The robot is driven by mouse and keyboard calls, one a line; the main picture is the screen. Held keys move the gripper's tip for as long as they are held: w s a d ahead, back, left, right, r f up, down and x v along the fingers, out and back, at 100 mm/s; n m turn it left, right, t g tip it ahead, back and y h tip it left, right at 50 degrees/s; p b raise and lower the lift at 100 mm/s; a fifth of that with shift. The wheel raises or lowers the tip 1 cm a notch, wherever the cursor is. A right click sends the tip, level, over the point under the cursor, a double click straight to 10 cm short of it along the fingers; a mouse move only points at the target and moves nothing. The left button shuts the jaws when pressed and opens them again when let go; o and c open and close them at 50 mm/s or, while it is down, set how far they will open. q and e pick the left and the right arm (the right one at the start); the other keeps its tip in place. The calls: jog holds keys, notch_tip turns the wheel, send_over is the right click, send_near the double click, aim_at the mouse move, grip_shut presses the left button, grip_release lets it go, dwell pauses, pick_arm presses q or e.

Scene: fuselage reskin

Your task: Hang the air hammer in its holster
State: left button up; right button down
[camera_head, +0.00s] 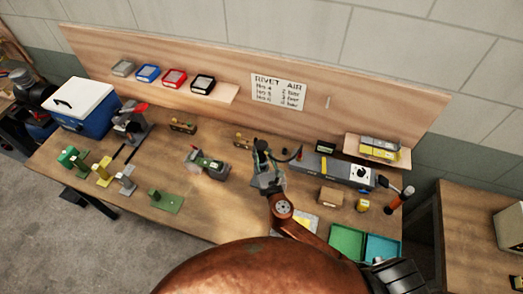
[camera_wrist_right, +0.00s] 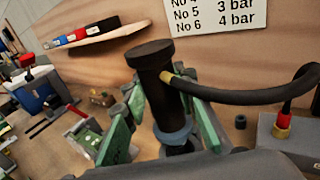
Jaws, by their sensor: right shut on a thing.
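My right gripper (camera_head: 268,165) is above the middle of the workbench. In the right wrist view its green-padded fingers (camera_wrist_right: 160,125) are closed around a black upright cylinder (camera_wrist_right: 152,65), which looks like the air hammer. A black hose (camera_wrist_right: 245,95) leaves its side through a brass fitting and curves to the right. I cannot clearly identify the holster in either view.
A long grey unit (camera_head: 335,169) stands right of the gripper, near a cardboard box (camera_head: 331,196). An orange-handled tool (camera_head: 398,198) stands at the bench's right end. Green (camera_head: 347,240) and blue (camera_head: 383,248) trays lie in front.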

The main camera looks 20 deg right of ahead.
aim_at(263, 162)
jog(key=shift+f+b, duration=1.45)
jog(key=shift+f, duration=0.6)
jog(key=c, duration=1.5)
grip_release()
jog(key=shift+f, duration=0.1)
jog(key=shift+s+f, duration=0.1)
jog(key=shift+f, duration=0.05)
jog(key=s, duration=1.2)
jog(key=shift+a+r, duration=0.15)
jog(key=shift+r, duration=0.25)
jog(key=shift+a+f, duration=0.1)
